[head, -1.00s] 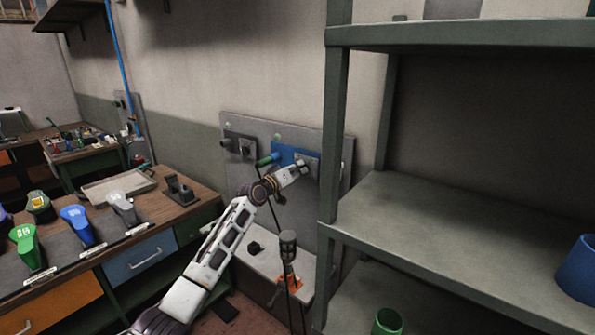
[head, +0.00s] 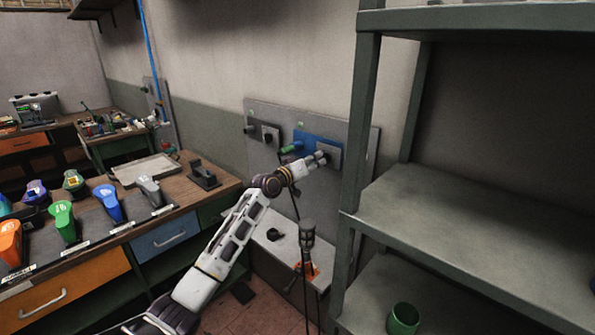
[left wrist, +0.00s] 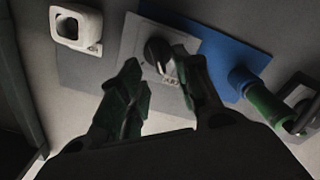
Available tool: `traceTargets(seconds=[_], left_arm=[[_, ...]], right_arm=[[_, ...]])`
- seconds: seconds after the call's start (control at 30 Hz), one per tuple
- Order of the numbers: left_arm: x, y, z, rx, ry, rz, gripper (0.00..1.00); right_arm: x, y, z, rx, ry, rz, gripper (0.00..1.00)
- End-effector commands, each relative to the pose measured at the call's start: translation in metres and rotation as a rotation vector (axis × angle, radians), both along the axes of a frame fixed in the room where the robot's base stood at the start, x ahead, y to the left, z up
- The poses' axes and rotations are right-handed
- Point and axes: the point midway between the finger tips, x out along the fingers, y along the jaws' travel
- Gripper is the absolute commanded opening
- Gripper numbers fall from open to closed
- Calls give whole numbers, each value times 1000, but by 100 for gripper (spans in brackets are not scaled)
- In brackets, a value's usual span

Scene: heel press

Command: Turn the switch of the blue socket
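The blue socket's blue plate (head: 305,138) is on the grey wall board, with a green plug (head: 290,148) at its left side. In the left wrist view the blue plate (left wrist: 236,50) carries a blue round socket (left wrist: 240,79) with the green plug (left wrist: 264,105) in it. Beside it a light grey plate bears a dark switch knob (left wrist: 157,55). My left gripper (head: 322,158) is at the board. In the wrist view its fingers (left wrist: 158,66) are spread either side of the knob; I cannot tell whether they touch it. My right gripper is out of view.
A grey-green shelf unit (head: 362,130) stands close right of the board. A workbench with coloured tools (head: 110,203) is on the left. A white square fitting (left wrist: 77,28) is at the wrist view's upper left.

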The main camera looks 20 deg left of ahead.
Motion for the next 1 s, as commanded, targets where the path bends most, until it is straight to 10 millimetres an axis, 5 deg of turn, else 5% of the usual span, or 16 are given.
traceTargets(seconds=[1.0], left_arm=[[-80,29,-1,0,1,0,33]], right_arm=[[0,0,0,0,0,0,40]])
